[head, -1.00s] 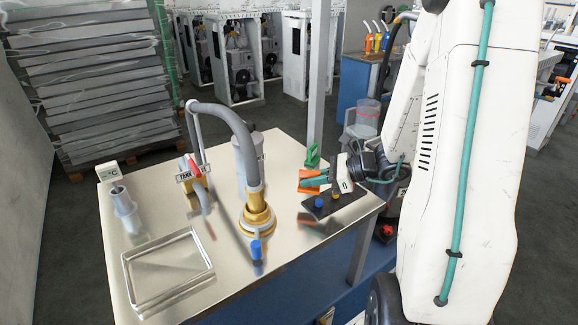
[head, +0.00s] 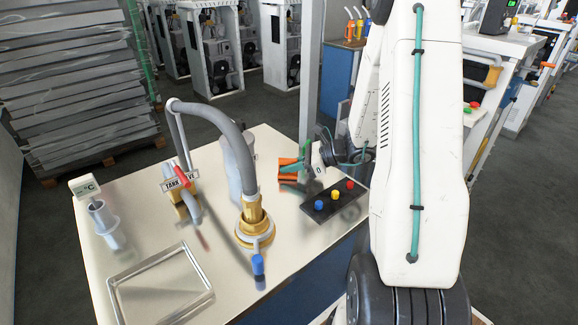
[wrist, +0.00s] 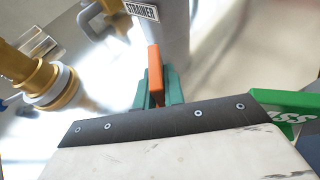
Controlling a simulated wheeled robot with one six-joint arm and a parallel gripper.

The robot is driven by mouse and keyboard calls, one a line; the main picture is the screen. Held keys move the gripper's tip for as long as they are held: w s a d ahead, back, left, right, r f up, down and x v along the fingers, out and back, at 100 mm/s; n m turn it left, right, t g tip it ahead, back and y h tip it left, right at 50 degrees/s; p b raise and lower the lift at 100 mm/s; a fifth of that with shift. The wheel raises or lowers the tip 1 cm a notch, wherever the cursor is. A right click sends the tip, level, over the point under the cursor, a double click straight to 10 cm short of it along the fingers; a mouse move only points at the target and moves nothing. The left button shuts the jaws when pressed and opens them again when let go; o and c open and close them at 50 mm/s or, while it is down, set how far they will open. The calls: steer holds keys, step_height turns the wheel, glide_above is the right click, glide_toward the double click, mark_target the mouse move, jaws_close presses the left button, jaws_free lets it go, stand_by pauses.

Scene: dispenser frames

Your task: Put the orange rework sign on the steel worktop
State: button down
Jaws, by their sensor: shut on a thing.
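The orange rework sign (head: 288,162) is in my gripper (head: 290,174), between its teal fingers, above the back right part of the steel worktop (head: 135,178). In the wrist view the orange sign (wrist: 155,75) shows nearly edge-on between the fingertips (wrist: 157,92), which are closed on it. Its lettering is not visible. I cannot tell whether the sign touches the worktop.
A black box (head: 334,204) with blue, yellow and red buttons lies in front of my gripper. A grey hose on a brass fitting (head: 254,225) and a strainer vessel (wrist: 168,30) stand left. A green sign (wrist: 284,108) is close at right in the wrist view.

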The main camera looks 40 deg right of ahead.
steer(key=shift+f, duration=0.15)
steer(key=c, duration=1.5)
jaws_free()
